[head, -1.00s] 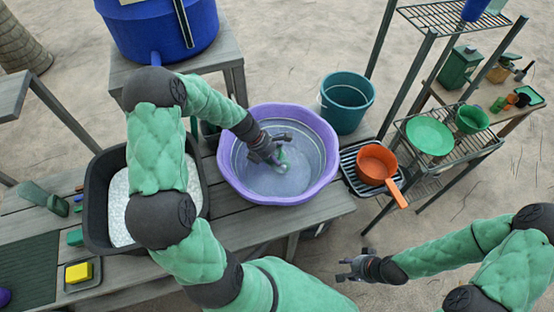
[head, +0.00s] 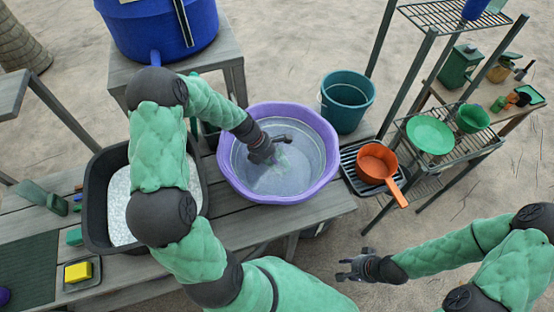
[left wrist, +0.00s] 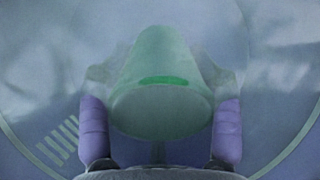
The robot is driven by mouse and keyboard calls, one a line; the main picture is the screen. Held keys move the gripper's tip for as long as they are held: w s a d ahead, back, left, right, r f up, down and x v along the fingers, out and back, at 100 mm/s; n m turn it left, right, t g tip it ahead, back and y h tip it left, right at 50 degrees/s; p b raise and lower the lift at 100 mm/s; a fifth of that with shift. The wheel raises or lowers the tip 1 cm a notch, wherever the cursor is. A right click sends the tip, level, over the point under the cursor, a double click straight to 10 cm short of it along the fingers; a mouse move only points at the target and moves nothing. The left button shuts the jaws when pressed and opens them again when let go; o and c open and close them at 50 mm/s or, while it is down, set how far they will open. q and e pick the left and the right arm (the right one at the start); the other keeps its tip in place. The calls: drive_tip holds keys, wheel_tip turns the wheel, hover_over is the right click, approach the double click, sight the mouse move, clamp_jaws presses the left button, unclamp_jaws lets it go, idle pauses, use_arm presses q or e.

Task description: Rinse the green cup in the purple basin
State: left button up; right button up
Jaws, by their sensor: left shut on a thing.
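The purple basin (head: 228,180) stands on the wooden bench and holds water. My left gripper (head: 268,150) reaches down into it. In the left wrist view, the green cup (left wrist: 160,95) is between the two purple fingers of my left gripper (left wrist: 160,112), which is shut on it. The cup looks pale and hazy, as if under water, with a brighter green patch on it. In the head view the cup is mostly hidden by the gripper and the water surface. My right gripper (head: 352,268) is open and empty, off the bench's front edge.
A black tub (head: 97,195) of white material stands left of the basin. A teal bucket (head: 347,100) and an orange saucepan (head: 376,162) on a rack stand to the right. Behind is a blue water tank (head: 160,30). A wire shelf holds a green plate (head: 430,135).

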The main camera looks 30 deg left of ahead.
use_arm(q)
drive_tip(key=shift+r+p, duration=0.15)
drive_tip(key=shift+p, duration=0.4)
idle(0.4)
drive_tip(key=shift+s+a+p, duration=0.3)
drive_tip(key=shift+s+a, duration=0.05)
drive_tip(key=shift+a, duration=0.2)
drive_tip(key=shift+w+d+p, duration=0.25)
drive_tip(key=shift+w+d, duration=0.1)
drive_tip(key=shift+d, duration=0.2)
drive_tip(key=shift+w+d+p, duration=0.25)
drive_tip(key=shift+w+d, duration=0.05)
drive_tip(key=shift+d, duration=0.25)
drive_tip(key=shift+s+a, duration=0.35)
drive_tip(key=shift+a, duration=0.2)
drive_tip(key=shift+s+a, duration=0.3)
drive_tip(key=shift+a, duration=0.25)
drive_tip(key=shift+w+d+p, duration=0.35)
drive_tip(key=shift+d, duration=0.2)
drive_tip(key=shift+w+d+p, duration=0.3)
drive_tip(key=shift+w+d, duration=0.05)
drive_tip(key=shift+d, duration=0.2)
drive_tip(key=shift+s+a, duration=0.35)
drive_tip(key=shift+a, duration=0.2)
drive_tip(key=shift+s+a, duration=0.35)
drive_tip(key=shift+a, duration=0.2)
drive_tip(key=shift+w+d+p, duration=0.35)
drive_tip(key=shift+d+p, duration=0.2)
drive_tip(key=shift+r, duration=0.1)
